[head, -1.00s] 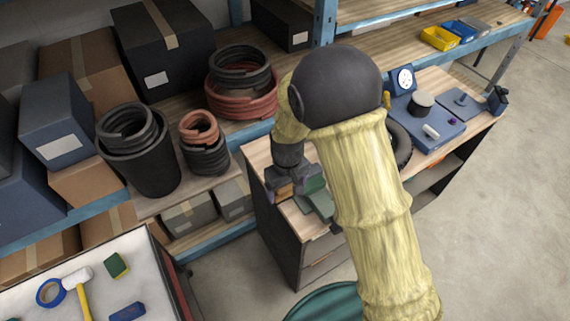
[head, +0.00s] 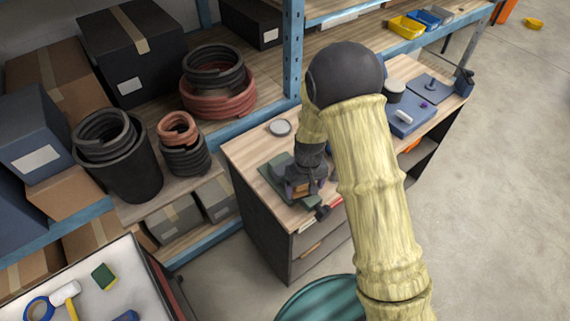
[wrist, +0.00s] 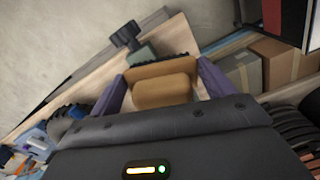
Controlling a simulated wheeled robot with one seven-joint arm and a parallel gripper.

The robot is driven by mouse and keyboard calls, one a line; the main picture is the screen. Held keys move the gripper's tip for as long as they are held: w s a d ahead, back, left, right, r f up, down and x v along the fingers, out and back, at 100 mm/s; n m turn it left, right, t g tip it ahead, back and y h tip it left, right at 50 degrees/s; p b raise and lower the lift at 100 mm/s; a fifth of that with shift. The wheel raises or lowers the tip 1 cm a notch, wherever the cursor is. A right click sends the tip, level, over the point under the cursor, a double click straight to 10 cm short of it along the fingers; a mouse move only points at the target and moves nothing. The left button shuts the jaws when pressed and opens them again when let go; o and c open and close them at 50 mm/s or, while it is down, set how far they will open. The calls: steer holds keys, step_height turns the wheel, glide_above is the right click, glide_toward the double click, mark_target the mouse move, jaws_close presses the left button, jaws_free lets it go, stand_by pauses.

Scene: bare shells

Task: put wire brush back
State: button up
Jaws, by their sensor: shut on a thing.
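The wire brush (wrist: 160,82) has a tan wooden block and dark bristles along its far edge. In the wrist view it sits between my gripper's two purple fingers (wrist: 163,88), which are shut on it. In the head view my gripper (head: 303,190) points down over the near left part of the wooden workbench top (head: 245,150). The brush (head: 297,190) is partly hidden there by the gripper. A dark green flat piece (head: 270,178) lies under and beside the gripper. I cannot tell whether the brush touches it.
A small dark fitting (head: 322,212) stands near the bench's front edge; it shows beyond the brush in the wrist view (wrist: 127,36). A round grey lid (head: 280,127) lies behind. A blue plate (head: 410,118) with small items is to the right. A shelf with coiled hoses stands left.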

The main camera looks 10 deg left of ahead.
steer(key=w+d+f+m, duration=0.1)
steer(key=d+f+m, duration=0.25)
steer(key=d, duration=0.55)
steer(key=w+d+f+m, duration=0.15)
steer(key=d+f, duration=0.25)
steer(key=d, duration=0.5)
step_height(320, 180, down, 14)
steer(key=b, duration=1.4)
steer(key=shift+s+m, duration=0.35)
steer(key=shift+m, duration=0.05)
steer(key=shift+d, duration=0.1)
